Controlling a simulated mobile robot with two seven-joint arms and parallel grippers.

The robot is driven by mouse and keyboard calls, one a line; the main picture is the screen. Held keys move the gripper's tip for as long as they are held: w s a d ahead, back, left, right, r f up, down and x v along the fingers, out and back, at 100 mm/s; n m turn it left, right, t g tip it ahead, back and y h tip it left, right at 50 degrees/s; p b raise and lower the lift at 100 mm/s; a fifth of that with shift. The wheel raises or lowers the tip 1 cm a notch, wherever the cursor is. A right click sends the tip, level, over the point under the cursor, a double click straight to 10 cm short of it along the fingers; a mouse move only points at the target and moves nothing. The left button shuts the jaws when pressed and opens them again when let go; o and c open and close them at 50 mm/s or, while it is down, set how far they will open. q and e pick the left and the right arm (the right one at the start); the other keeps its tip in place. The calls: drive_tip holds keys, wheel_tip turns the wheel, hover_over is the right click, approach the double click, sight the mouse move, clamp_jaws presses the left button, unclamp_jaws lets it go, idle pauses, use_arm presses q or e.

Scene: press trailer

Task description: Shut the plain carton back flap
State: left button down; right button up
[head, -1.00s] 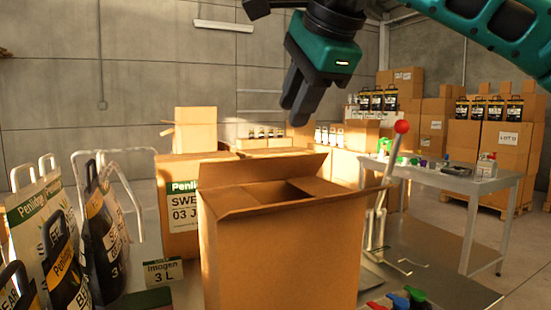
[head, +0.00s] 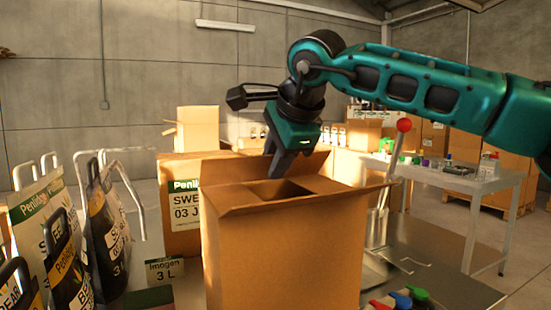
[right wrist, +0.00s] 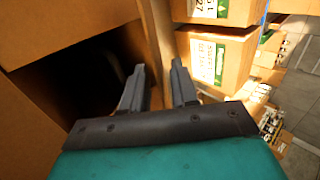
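The plain carton (head: 285,250) stands upright in the front middle of the head view. Its top is partly open, with a dark gap inside. Its back flap (head: 313,168) stands up along the far edge. A front flap (head: 300,199) sticks outward toward me. My right gripper (head: 277,172) points down from above at the back flap's middle. In the right wrist view its fingers (right wrist: 159,75) are apart, with the flap's edge (right wrist: 160,38) showing between them and the dark carton inside to the left. Whether the fingers touch the flap is unclear. My left gripper is not in view.
A labelled carton (head: 183,238) stands close behind at the left. Black and white labelled pouches (head: 105,235) stand at the left. A lever with a red knob (head: 404,125) rises right of the carton. A side table (head: 440,178) stands farther right.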

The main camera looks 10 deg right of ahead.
drive_tip(key=shift+c, duration=0.3)
clamp_jaws()
drive_tip(key=f+t+b, duration=0.1)
drive_tip(key=b, duration=0.3)
drive_tip(key=shift+s+f, duration=0.15)
drive_tip(key=shift+s, duration=0.05)
drive_tip(key=shift+s+f+t+y+b, duration=0.1)
drive_tip(key=shift+t+y+b, duration=0.25)
drive_tip(key=shift+b, duration=0.5)
drive_tip(key=shift+d+t+b, duration=0.1)
drive_tip(key=shift+t+b, duration=0.15)
drive_tip(key=shift+b, duration=0.35)
drive_tip(key=b, duration=0.2)
drive_tip(key=t+b, duration=0.1)
drive_tip(key=b, duration=0.2)
drive_tip(key=shift+s+f+t+y, duration=0.3)
drive_tip(key=shift+s+y, duration=0.05)
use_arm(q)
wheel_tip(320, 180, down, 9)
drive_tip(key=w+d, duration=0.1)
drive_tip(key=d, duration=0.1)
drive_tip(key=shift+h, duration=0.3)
use_arm(e)
drive_tip(key=shift+r, duration=0.2)
